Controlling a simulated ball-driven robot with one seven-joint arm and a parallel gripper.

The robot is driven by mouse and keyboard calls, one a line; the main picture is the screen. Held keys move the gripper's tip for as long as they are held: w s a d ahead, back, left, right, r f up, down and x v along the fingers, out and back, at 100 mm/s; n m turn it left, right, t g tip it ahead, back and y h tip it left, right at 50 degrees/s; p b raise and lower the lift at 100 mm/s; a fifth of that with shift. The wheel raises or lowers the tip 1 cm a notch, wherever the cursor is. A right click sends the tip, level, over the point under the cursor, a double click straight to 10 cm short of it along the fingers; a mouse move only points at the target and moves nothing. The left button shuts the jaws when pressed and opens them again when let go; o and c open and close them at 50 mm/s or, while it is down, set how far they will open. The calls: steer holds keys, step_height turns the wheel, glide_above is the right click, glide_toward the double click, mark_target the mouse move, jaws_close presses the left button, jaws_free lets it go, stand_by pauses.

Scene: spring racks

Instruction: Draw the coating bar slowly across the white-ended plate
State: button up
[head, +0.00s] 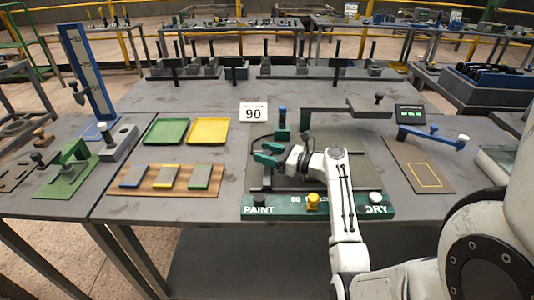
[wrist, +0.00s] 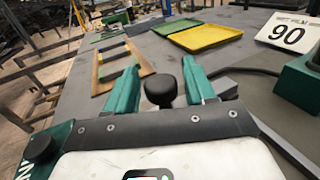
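My gripper (head: 264,155) has green fingers and is low over the grey bed of the coating station (head: 360,160), pointing left. In the wrist view my gripper (wrist: 160,72) has its fingers apart, with a black round knob (wrist: 160,90) between them. A narrow gap shows on each side of the knob. What the knob sits on is hidden, so I cannot tell whether it belongs to the coating bar. My arm covers much of the bed, and I cannot make out a white-ended plate. The station's green front strip (head: 345,207) reads PAINT and DRY.
A wooden rack (head: 150,190) left of the station holds plates with blue, yellow and green ends. Green (head: 165,131) and yellow (head: 207,131) trays lie behind it. A blue-topped post (head: 282,118) and a 90 sign (head: 253,113) stand behind my gripper. A swing arm (head: 345,109) spans the back.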

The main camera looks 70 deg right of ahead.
jaws_close()
steer(key=shift+s, duration=0.15)
stand_by(0.4)
